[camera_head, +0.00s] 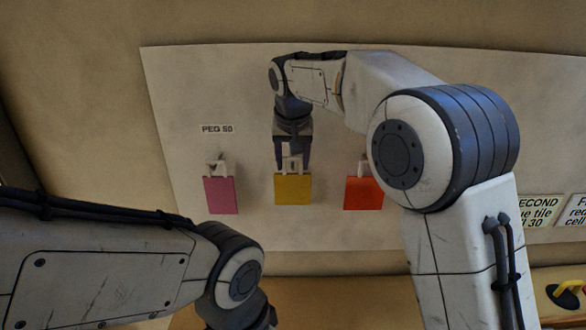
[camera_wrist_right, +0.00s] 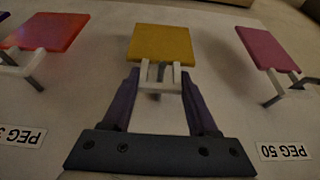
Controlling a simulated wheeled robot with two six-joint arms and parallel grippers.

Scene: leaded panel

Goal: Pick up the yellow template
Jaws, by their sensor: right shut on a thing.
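The yellow template (camera_head: 293,189) is a square plate with a pale tab at its top, in front of the white board between the pink and orange ones. My right gripper (camera_head: 292,162) reaches down from above and is shut on the tab of the yellow template. In the right wrist view, the yellow template (camera_wrist_right: 160,44) lies just beyond the fingertips, and the right gripper's two fingers (camera_wrist_right: 160,88) close on its pale tab. A peg shows behind the tab; I cannot tell whether the template still touches it. My left arm comes in from the left, with its fingers out of view.
A pink template (camera_head: 221,195) hangs to the left and an orange-red template (camera_head: 363,193) to the right, each close by. A "PEG 50" label (camera_head: 217,128) is above the pink one. Printed cards (camera_head: 540,210) are at the right. A yellow-handled item (camera_head: 568,290) is at lower right.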

